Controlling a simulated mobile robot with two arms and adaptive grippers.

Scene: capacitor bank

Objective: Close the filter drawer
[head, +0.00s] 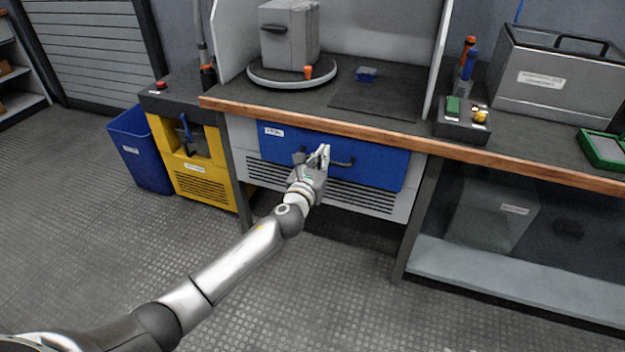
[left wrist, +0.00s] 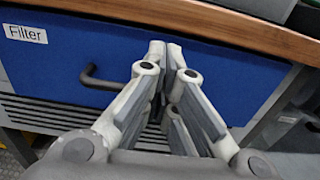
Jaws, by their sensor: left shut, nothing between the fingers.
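The filter drawer (head: 383,165) has a blue front below the wooden bench edge, with a dark bar handle (head: 343,163) across its middle. In the left wrist view, the blue front (left wrist: 225,85) fills much of the picture and bears a "Filter" label (left wrist: 25,34). The handle (left wrist: 100,82) shows to the left of my fingers and is partly hidden by them. My left gripper (head: 324,152) is shut and empty in front of the drawer's middle; its fingertips (left wrist: 165,45) overlap the blue front. I cannot tell whether they touch it. My right gripper is not in view.
The bench's wooden edge (head: 480,153) runs just above the drawer. A yellow cabinet (head: 195,160) and a blue bin (head: 142,150) stand to the left. A vented grey panel (head: 365,198) lies below the drawer. The floor (head: 80,230) at the left is clear.

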